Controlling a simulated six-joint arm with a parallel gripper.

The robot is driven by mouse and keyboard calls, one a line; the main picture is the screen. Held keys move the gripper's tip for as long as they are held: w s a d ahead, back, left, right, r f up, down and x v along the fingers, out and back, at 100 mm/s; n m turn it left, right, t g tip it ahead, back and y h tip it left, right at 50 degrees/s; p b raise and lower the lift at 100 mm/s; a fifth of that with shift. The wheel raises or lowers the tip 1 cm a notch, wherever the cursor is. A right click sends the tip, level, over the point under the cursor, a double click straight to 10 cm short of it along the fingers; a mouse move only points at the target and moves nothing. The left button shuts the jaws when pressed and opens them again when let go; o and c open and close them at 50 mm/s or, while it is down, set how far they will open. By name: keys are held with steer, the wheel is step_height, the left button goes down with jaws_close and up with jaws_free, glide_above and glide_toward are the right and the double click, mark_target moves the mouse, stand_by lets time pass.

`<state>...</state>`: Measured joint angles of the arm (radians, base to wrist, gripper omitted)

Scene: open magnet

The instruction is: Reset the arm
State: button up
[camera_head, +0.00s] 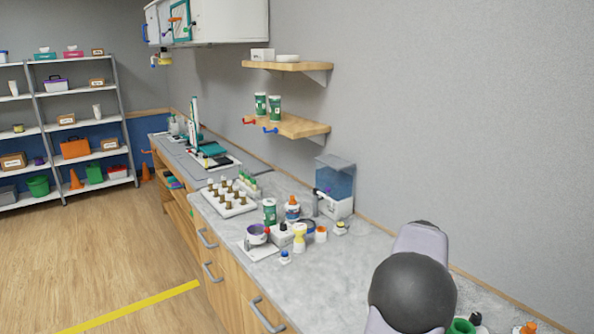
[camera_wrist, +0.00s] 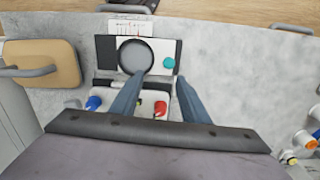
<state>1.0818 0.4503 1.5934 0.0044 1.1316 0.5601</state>
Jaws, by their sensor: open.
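My gripper (camera_wrist: 160,82) shows in the wrist view, its two blue-grey fingers apart with nothing held between them. It is above a black and white device (camera_wrist: 108,46) on the grey counter. The device bears a round grey disc (camera_wrist: 135,56) with a dark rim and a teal round part (camera_wrist: 169,63). A red knob (camera_wrist: 160,108) and a blue knob (camera_wrist: 93,103) lie nearer, beside the fingers. In the head view my arm fills the lower right, and the gripper's fingers are hidden there.
A tan board (camera_wrist: 45,65) lies left in the wrist view. In the head view the marble counter (camera_head: 335,260) holds a vial rack (camera_head: 227,204), a green cup (camera_head: 270,211) and a blue-tank machine (camera_head: 335,182). A wooden shelf (camera_head: 290,125) juts from the wall above.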

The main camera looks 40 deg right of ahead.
steer(key=w+a+f+n, duration=0.1)
steer(key=w+a+n, duration=0.35)
steer(key=a, duration=0.55)
steer(key=w+a+n, duration=0.4)
steer(key=a+n, duration=0.1)
steer(key=a, duration=0.6)
steer(key=s+a+f+n, duration=0.2)
steer(key=s+a+n, duration=0.1)
steer(key=a, duration=0.6)
steer(key=s+a+f+n, duration=0.2)
steer(key=s+a+n, duration=0.2)
steer(key=a+n, duration=0.2)
steer(key=a, duration=0.2)
steer(key=shift+a, duration=0.35)
steer(key=shift+s+f, duration=0.1)
step_height(320, 180, down, 9)
steer(key=b, duration=0.9)
steer(key=shift+f, duration=0.1)
